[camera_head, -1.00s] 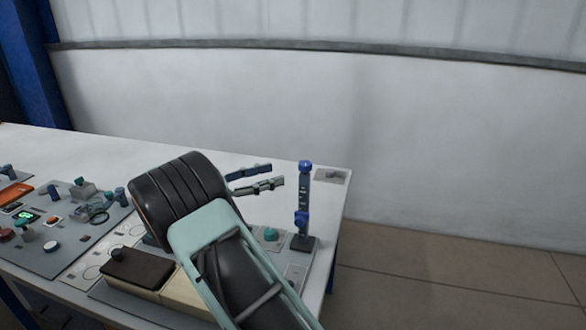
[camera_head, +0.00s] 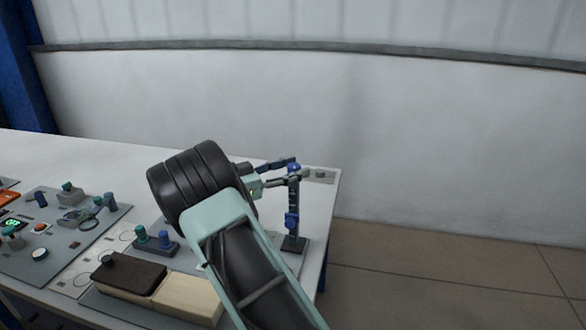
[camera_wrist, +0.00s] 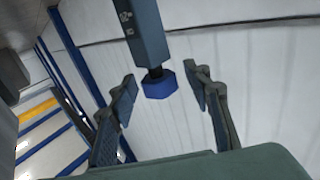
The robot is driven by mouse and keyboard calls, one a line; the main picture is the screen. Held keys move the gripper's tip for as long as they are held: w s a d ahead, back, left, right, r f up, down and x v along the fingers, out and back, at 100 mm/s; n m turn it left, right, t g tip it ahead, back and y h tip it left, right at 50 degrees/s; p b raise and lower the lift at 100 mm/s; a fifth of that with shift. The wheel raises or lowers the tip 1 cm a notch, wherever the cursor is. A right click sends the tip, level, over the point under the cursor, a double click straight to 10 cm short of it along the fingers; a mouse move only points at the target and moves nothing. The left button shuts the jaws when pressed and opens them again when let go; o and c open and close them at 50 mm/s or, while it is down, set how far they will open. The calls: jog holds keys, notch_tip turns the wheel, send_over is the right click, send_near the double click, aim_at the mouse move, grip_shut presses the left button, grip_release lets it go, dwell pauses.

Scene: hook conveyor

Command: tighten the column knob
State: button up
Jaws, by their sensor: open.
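The dark upright column (camera_head: 293,195) stands on a black foot near the right edge of the table. It has a blue knob (camera_head: 293,167) at its top and another blue part (camera_head: 291,220) lower down. My gripper (camera_head: 291,171) reaches the column's top from the left. In the wrist view the column (camera_wrist: 145,30) comes in from above, and the blue knob (camera_wrist: 160,84) is on its end. My open gripper (camera_wrist: 161,78) has one finger on each side of the knob, with visible gaps. Whether the fingertips reach past the knob is unclear.
A black-topped block (camera_head: 130,270) and a pale block (camera_head: 190,297) lie at the table's front. A stand with teal knobs (camera_head: 155,242) is behind them. A grey panel (camera_head: 60,225) with several buttons is at left. A small grey plate (camera_head: 320,175) lies behind the column.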

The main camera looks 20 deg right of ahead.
jog(key=shift+c, duration=0.3)
jog(key=c, duration=1.1)
jog(key=shift+g, duration=0.3)
jog(key=shift+w+m+g, duration=0.1)
jog(key=shift+m+g, duration=0.8)
jog(key=shift+g, duration=0.2)
jog(key=o, duration=1.2)
jog(key=shift+c, duration=0.2)
